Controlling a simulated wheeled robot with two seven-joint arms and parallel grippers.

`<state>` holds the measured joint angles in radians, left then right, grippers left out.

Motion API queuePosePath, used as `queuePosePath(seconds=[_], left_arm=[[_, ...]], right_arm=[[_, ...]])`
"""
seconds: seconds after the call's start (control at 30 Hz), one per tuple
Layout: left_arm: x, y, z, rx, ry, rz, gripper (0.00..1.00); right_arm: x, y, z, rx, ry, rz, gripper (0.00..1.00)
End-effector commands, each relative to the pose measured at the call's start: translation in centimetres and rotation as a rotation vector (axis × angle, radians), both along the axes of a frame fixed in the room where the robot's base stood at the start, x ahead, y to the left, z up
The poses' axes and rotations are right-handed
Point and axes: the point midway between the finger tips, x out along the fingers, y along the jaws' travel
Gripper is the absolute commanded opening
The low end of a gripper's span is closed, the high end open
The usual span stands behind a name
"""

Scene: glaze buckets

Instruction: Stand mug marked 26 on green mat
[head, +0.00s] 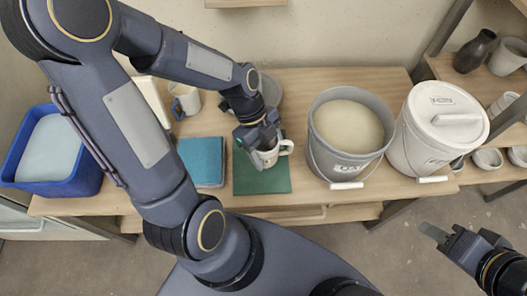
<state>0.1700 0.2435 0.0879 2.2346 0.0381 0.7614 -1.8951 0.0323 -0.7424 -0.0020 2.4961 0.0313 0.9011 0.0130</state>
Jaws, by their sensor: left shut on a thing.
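A pale mug (270,158) with its handle pointing right is at the green mat (262,187), over its upper middle. My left gripper (257,142) is shut on this mug from above and behind, and covers its left side. I cannot read a number on the mug, and cannot tell whether its base touches the mat. My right gripper (436,234) is at the lower right, away from the table and holding nothing that I can see; its jaw gap is not clear.
A second mug (187,101) stands at the back left. A teal block (201,163) lies left of the mat. A blue bin (88,178) is at the far left. A grey glaze bucket (323,163) and a lidded white bucket (407,148) stand to the right. Shelves with pottery are beyond.

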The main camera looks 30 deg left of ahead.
Motion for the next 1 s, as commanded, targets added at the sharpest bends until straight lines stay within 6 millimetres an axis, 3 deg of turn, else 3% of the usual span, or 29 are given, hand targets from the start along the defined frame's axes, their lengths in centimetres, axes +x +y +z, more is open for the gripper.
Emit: queuePosePath(seconds=[0.03, 0.13, 0.43, 0.6, 1.0], left_arm=[[0.5, 0.5, -1.4, -0.001, 0.009, 0.002, 0.32], [1.6, 1.5, -3.1, -0.002, 0.006, 0.001, 0.32], [3.1, 2.9, -5.5, 0.0, 0.003, 0.0, 0.32], [3.1, 2.9, -8.0, -0.002, 0.005, -0.001, 0.32], [3.2, 2.9, -8.8, -0.001, 0.001, -0.001, 0.32]], right_arm=[[0.0, 0.0, -0.3, 0.0, 0.0, 0.0, 0.36], [0.0, 0.0, -0.4, 0.0, 0.0, 0.0, 0.36], [0.0, 0.0, -0.5, 0.0, 0.0, 0.0, 0.36], [0.0, 0.0, -0.9, 0.0, 0.0, 0.0, 0.36], [0.0, 0.0, -1.1, 0.0, 0.0, 0.0, 0.36]])
